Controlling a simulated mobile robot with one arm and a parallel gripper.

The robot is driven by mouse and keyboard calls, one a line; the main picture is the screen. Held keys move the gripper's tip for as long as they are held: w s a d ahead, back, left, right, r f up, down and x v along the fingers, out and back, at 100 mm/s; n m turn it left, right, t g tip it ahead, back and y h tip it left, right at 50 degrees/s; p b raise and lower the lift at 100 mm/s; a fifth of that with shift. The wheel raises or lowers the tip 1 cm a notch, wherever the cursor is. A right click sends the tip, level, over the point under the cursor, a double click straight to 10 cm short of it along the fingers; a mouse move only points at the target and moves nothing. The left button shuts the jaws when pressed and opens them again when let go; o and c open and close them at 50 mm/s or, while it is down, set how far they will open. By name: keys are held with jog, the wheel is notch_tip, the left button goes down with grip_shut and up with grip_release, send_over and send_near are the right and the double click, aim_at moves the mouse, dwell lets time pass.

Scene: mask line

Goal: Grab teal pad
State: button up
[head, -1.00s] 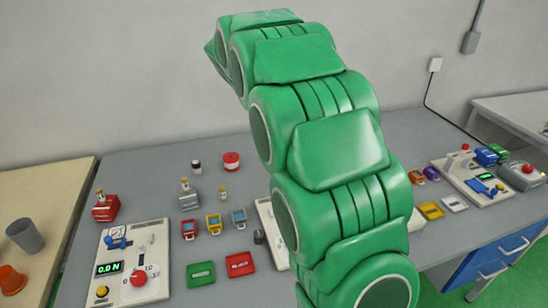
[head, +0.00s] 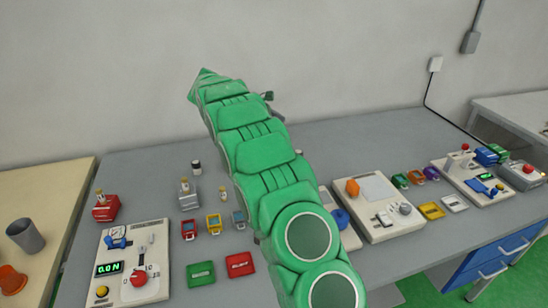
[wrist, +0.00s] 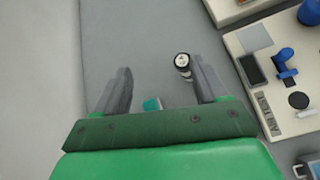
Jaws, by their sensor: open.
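A small teal piece, likely the teal pad (wrist: 152,104), shows in the wrist view just beyond my gripper's palm edge, between the two fingers. Most of it is hidden by the palm, so its shape cannot be told. My gripper (wrist: 160,66) is open, with its dark grey fingers apart and nothing held between them, over the grey table. In the head view I cannot make out the teal pad. My green arm reaches over the table there, and a dark bit of the gripper shows past its far right side.
A small white-topped cylinder (wrist: 183,63) stands close by the right finger. A white panel with a blue lever (wrist: 285,62) lies to the right. In the head view, a panel with an orange knob (head: 352,187) and several small coloured devices stand right of my arm.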

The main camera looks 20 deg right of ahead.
jog(key=w+f+n+h, duration=0.1)
jog(key=w+f, duration=0.2)
jog(key=w+a+f+n, duration=0.1)
jog(key=w+f, duration=0.2)
jog(key=w+f+n+t+h, duration=0.1)
jog(key=w+f, duration=0.2)
jog(key=f, duration=0.1)
jog(key=shift+w+a+n+h, duration=0.3)
jog(key=shift+a+n, duration=0.05)
jog(key=shift+n, duration=0.05)
jog(key=shift+f, duration=2.4)
notch_tip(320, 180, down, 2)
jog(key=shift+f, duration=0.15)
jog(key=shift+x, duration=1.15)
jog(key=shift+d+f, duration=0.1)
jog(key=shift+d, duration=0.25)
jog(key=shift+c, duration=0.3)
jog(key=c, duration=1)
